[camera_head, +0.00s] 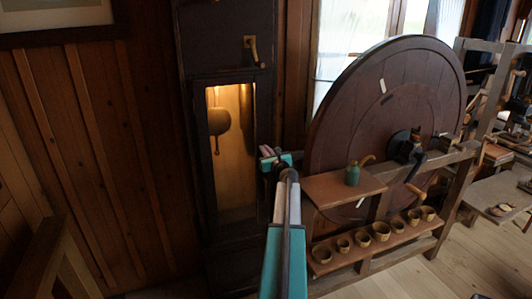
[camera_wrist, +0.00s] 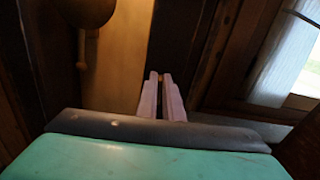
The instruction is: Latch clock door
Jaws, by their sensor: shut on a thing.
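The tall dark clock case (camera_head: 225,35) stands against the wall. Its door (camera_head: 262,115) has a lit opening showing a brass pendulum bob (camera_head: 219,121); the bob also shows in the wrist view (camera_wrist: 88,12). The door looks near flush with the case, but I cannot tell if it is fully closed. A brass latch (camera_head: 252,50) hangs above the door. My gripper (camera_head: 267,151) is at the door's right edge, below the latch. In the wrist view my pink fingers (camera_wrist: 161,82) are shut on a small brass-coloured piece (camera_wrist: 160,79), mostly hidden, seemingly the door's knob.
A large dark wheel (camera_head: 345,115) on a wooden frame stands close on the right. A wooden frame (camera_head: 60,240) is at lower left. Panelled wall lies left of the clock.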

